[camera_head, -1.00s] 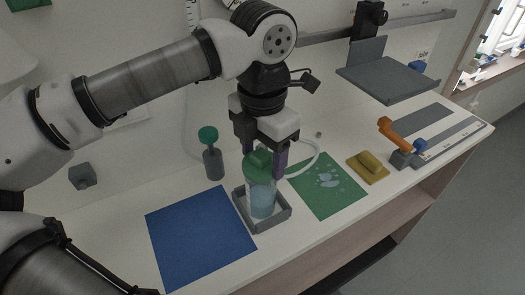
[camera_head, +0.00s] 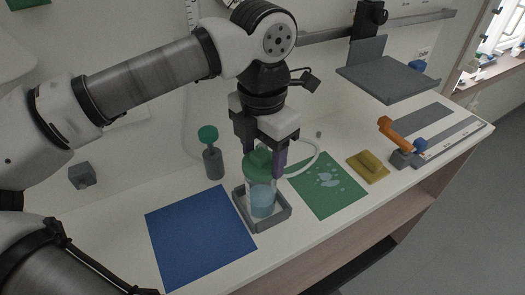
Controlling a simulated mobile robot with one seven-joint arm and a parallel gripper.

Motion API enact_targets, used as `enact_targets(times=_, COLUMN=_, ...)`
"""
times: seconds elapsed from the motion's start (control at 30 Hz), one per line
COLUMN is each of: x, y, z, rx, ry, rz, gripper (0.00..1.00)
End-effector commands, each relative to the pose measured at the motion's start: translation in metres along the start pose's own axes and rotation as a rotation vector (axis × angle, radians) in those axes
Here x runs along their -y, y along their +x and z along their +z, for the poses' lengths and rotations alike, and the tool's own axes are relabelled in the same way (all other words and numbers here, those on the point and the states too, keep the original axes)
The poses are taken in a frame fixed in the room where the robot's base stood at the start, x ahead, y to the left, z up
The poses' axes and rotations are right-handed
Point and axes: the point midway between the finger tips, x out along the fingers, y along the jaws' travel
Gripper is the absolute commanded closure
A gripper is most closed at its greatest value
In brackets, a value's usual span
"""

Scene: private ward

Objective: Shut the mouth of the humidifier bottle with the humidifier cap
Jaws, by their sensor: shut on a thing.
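The humidifier bottle (camera_head: 262,200), clear with bluish liquid, stands upright in a grey square holder (camera_head: 268,226) on the counter. The green humidifier cap (camera_head: 258,160) is at the top of the bottle, over its mouth. My gripper (camera_head: 264,164) points down from above with its fingers on either side of the cap, shut on it. The cap seems to sit on the mouth, but the rim is partly hidden by the fingers, and I cannot tell whether it is fully seated.
A blue mat (camera_head: 200,235) lies to the left and a green mat (camera_head: 326,186) with wet-looking patches to the right. A grey bottle with a green top (camera_head: 211,155) stands behind. A pale tube (camera_head: 312,152) curves behind my gripper. A yellow block (camera_head: 368,167) and an orange-handled lever (camera_head: 398,135) are farther right.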

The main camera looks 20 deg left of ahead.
Motion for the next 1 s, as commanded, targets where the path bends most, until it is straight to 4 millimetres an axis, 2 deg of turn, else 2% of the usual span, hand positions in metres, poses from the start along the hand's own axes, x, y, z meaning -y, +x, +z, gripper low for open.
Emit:
enact_targets(times=0.17, x=0.0006, y=0.0020, z=0.0001, rx=0.000, ry=0.048, rz=-0.002, gripper=0.89)
enact_targets(times=0.47, x=0.0021, y=0.0026, z=-0.0002, rx=0.001, ry=0.397, rz=-0.002, gripper=0.89)
enact_targets(times=0.83, x=0.0020, y=0.0021, z=-0.0004, rx=-0.001, ry=0.446, rz=-0.001, gripper=0.89)
enact_targets(times=1.0, x=0.0028, y=0.0041, z=-0.0003, rx=0.003, ry=0.654, rz=-0.001, gripper=0.89)
